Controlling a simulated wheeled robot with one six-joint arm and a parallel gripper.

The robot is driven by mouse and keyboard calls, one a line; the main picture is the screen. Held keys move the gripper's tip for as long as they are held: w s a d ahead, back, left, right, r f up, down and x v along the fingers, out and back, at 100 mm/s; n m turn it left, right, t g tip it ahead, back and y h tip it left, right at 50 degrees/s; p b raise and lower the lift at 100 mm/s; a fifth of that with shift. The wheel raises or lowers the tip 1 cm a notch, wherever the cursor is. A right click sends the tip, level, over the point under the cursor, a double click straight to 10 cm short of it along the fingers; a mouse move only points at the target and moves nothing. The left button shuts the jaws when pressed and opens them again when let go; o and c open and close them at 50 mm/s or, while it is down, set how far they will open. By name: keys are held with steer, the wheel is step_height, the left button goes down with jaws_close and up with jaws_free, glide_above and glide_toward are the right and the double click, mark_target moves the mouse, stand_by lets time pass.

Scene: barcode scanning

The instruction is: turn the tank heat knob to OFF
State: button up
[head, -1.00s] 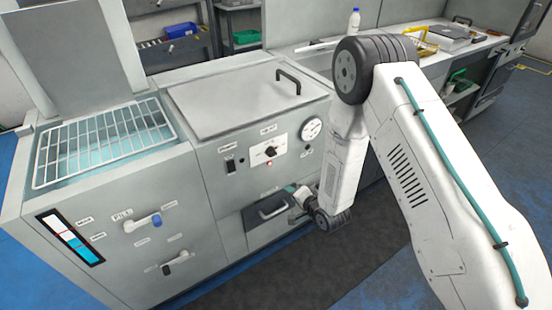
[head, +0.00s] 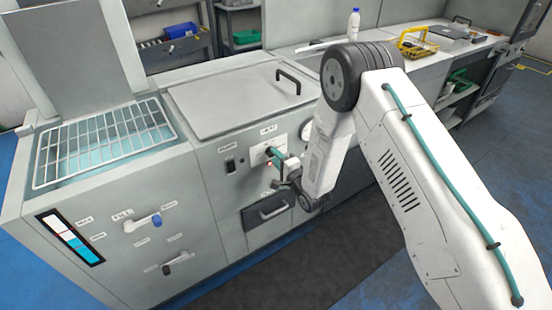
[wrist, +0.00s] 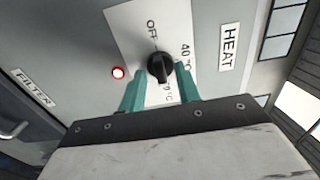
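The black heat knob (wrist: 160,67) sits on a white plate (wrist: 125,30) in the wrist view, with OFF above it, 40 °C to its right and a partly covered °C mark below. A HEAT label (wrist: 229,46) is to the right. Which mark the knob points at is hard to tell. My gripper (wrist: 160,70) has its teal fingers apart, one on each side of the knob, with small gaps seeming to show. In the head view my gripper (head: 271,153) reaches the panel and covers most of the knob.
A lit red lamp (wrist: 118,72) is beside the plate. A drawer handle (head: 272,209) lies below and a black switch (head: 230,166) to the left. The closed lid (head: 235,98) is above. My arm partly covers the round gauge.

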steer(key=shift+w+a, duration=0.1)
jaws_close()
